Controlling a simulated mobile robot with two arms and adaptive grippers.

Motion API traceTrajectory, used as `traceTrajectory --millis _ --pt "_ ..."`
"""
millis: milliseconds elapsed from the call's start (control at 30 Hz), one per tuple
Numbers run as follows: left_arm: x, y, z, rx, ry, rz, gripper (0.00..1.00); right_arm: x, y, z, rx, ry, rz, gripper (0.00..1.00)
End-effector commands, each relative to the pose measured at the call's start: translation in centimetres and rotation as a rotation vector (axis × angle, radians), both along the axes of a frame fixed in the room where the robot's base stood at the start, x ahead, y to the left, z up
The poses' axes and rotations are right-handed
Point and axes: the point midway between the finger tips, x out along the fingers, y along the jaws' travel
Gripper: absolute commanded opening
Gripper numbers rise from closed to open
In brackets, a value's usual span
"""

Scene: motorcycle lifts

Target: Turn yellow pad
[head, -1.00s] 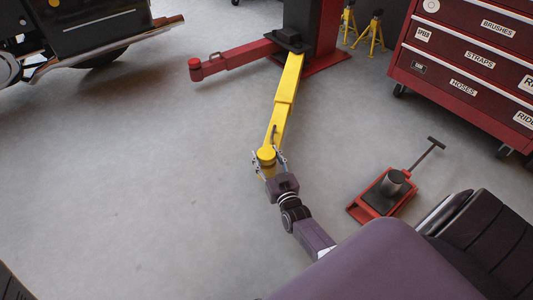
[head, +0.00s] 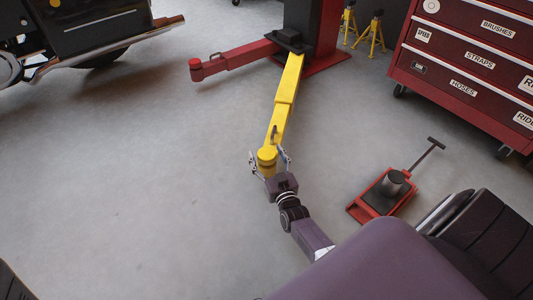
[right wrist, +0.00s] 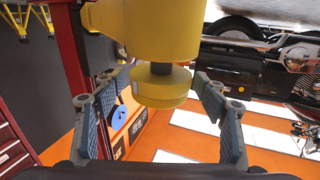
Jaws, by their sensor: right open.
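The yellow pad (head: 267,154) is a round disc at the near end of the yellow lift arm (head: 285,95). In the right wrist view the yellow pad (right wrist: 160,87) hangs on a dark stem below the yellow arm end (right wrist: 145,30). My right gripper (head: 270,160) is open around the end of the yellow arm. In the right wrist view its fingers (right wrist: 158,105) stand apart on both sides of the pad, with visible gaps. My left gripper is not in view.
A red lift arm (head: 235,58) reaches left from the lift post. A red floor jack (head: 382,193) stands at right, near a red tool cabinet (head: 465,65). Yellow stands (head: 370,35) are behind. A vehicle (head: 85,30) is at upper left. The floor at left is clear.

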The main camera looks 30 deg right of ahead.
Motion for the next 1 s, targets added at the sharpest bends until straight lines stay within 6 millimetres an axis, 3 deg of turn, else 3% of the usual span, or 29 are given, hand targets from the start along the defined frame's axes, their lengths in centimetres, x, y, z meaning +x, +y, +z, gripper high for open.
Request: traceTrajectory --millis 233,700,1000 --pt "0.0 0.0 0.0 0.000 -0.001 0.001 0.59 0.0 0.1 1.1 0.001 0.000 0.000 0.66" --pt "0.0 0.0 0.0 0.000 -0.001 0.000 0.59 0.0 0.0 7.7 0.000 -0.003 -0.001 0.66" --pt "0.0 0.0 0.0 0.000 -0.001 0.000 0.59 0.0 0.0 9.9 -0.001 -0.002 -0.001 0.66"
